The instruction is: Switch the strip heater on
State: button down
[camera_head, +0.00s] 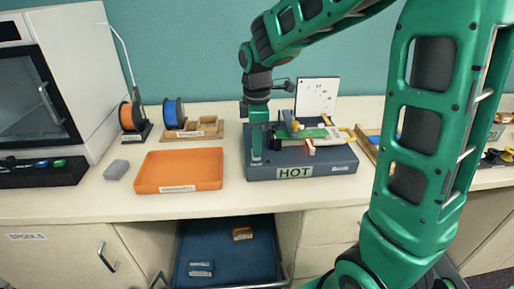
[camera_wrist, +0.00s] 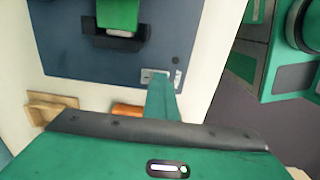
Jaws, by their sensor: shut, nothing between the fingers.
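The strip heater (camera_head: 318,160) is a low dark blue-grey box on the counter with a "HOT" label on its front. A green strip (camera_head: 315,133) lies across its top, with a small red glow near a pale piece (camera_head: 310,146). My gripper (camera_head: 257,158) is shut and empty, pointing down at the heater's left front part. In the wrist view, the fingertips (camera_wrist: 158,80) reach a small light switch plate (camera_wrist: 148,74) on the dark panel. The fingers partly hide the plate, so I cannot tell the switch's position or whether they touch it.
An orange tray (camera_head: 180,187) lies left of the heater, with a grey block (camera_head: 117,170) beyond it. Orange (camera_head: 131,115) and blue (camera_head: 174,112) spools stand behind. A white upright board (camera_head: 317,97) stands behind the heater. A white oven-like machine (camera_head: 70,60) fills the left.

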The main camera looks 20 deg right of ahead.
jog(key=shift+d+f, duration=0.15)
jog(key=shift+f, duration=0.4)
jog(key=shift+w+r, duration=0.15)
jog(key=shift+r, duration=0.45)
jog(key=shift+w+r, duration=0.85)
jog(key=shift+w, duration=0.1)
notch_tip(320, 180, up, 12)
jog(key=s, duration=0.2)
jog(key=shift+s+a, duration=0.2)
jog(key=shift+s, duration=0.15)
jog(key=shift+r, duration=0.1)
